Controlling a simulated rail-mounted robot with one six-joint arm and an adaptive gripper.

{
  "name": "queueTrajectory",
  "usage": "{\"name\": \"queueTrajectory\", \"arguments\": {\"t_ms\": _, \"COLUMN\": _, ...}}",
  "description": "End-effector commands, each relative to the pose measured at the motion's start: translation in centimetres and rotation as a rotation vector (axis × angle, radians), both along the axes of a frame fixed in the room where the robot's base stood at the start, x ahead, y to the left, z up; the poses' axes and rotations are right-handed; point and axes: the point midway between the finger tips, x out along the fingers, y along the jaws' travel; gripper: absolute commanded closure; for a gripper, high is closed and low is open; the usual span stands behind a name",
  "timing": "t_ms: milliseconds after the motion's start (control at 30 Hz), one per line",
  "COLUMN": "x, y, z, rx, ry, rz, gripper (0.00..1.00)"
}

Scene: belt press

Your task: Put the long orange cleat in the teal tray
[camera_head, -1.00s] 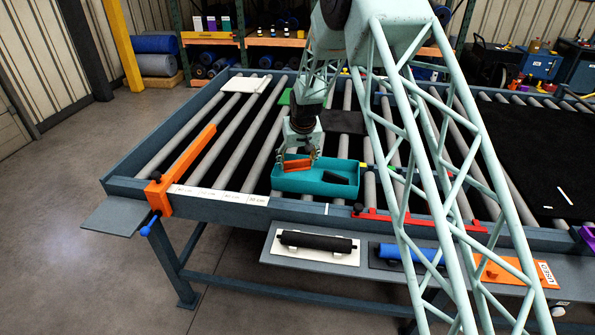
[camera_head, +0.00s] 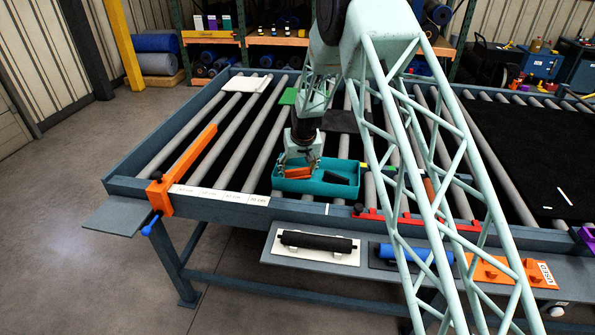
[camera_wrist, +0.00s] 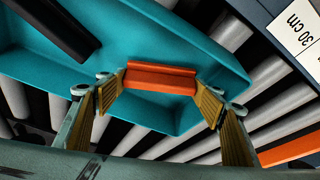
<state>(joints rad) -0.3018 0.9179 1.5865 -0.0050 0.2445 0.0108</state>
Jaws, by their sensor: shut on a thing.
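The long orange cleat (camera_wrist: 160,77) is between the fingers of my gripper (camera_wrist: 160,95) in the wrist view. My gripper is shut on it, with a ribbed pad at each end of the cleat. In the head view the cleat (camera_head: 298,173) is at the left part of the teal tray (camera_head: 315,188), within the outline of the tray, and my gripper (camera_head: 299,168) is over it. Whether the cleat touches the tray floor I cannot tell. The tray also shows in the wrist view (camera_wrist: 150,35). A black piece lies in it (camera_head: 336,178).
The tray stands on the grey rollers (camera_head: 240,135) of the belt table. An orange bar (camera_head: 190,165) with a blue handle is at the left. A red bar (camera_head: 420,220) runs along the front edge. A front shelf holds a black roller (camera_head: 316,242) and a blue one (camera_head: 400,252).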

Motion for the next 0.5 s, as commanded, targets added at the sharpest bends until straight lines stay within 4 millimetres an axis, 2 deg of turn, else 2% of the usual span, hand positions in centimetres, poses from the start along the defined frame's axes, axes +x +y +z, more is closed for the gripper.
{"name": "queueTrajectory", "arguments": {"t_ms": 500, "x": 0.02, "y": 0.01, "z": -0.59, "rx": 0.0, "ry": 0.0, "rz": 0.0, "gripper": 0.49}}
